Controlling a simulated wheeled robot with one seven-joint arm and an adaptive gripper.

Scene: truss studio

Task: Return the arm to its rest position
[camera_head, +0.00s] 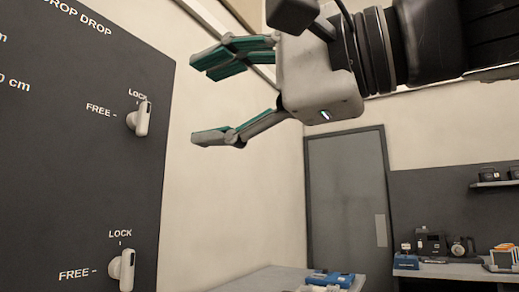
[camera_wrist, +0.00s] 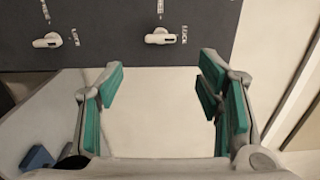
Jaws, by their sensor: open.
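My gripper (camera_head: 215,100) is at the top middle of the head view, pointing left toward a dark panel (camera_head: 70,150). Its fingers with green pads are apart, with nothing between them. It is clear of the panel. The panel carries two white levers, an upper lever (camera_head: 139,119) and a lower lever (camera_head: 127,270), each beside LOCK and FREE labels. Both levers point up, near LOCK. The wrist view shows both levers on the panel beyond the open fingers (camera_wrist: 162,95).
A grey door (camera_head: 348,195) stands in the back wall. A table (camera_head: 262,281) with blue items (camera_head: 330,278) is at the bottom. A workbench (camera_head: 455,270) with several devices and a shelf (camera_head: 495,184) are at the right. The space below my gripper looks free.

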